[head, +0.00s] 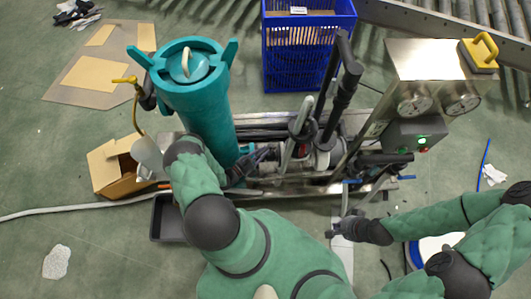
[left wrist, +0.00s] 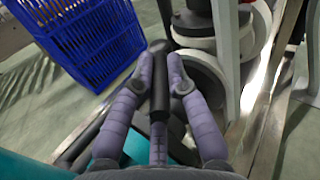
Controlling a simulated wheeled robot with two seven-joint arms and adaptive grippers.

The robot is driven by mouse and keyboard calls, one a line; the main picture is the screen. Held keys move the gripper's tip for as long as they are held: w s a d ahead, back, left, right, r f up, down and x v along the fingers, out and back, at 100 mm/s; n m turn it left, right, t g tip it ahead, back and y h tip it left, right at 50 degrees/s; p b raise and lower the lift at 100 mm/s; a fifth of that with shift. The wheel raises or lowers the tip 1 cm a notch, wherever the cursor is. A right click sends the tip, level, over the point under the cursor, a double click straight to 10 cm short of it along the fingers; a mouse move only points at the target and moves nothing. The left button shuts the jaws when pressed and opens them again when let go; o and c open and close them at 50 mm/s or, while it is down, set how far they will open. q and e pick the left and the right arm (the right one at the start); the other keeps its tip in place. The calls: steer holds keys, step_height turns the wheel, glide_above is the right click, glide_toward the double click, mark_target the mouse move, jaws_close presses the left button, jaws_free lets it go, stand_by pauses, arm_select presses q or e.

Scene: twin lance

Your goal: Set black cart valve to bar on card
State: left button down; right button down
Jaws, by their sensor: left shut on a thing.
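My left gripper (head: 258,158) is low beside the teal cylinder (head: 205,105), at the cart's pipework. I cannot tell from these views whether this handle is the black cart valve. My right gripper (head: 343,229) is at the cart's front edge, right of centre, above a pale strip (head: 342,258); its fingers are too small to read. Two round gauges (head: 414,103) sit on the metal panel (head: 428,62). No card with a readable bar value shows.
A blue crate (head: 308,88) with a white label stands behind the cart and shows in the left wrist view (left wrist: 75,40). An open cardboard box (head: 115,170) and a black tray (head: 165,222) lie at left. Dark upright levers (head: 342,92) rise over the cart's middle.

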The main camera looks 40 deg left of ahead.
arm_select(q)
steer(key=shift+r, duration=0.1)
steer(key=c, duration=1.2)
jaws_free()
steer(key=shift+v, duration=3.7)
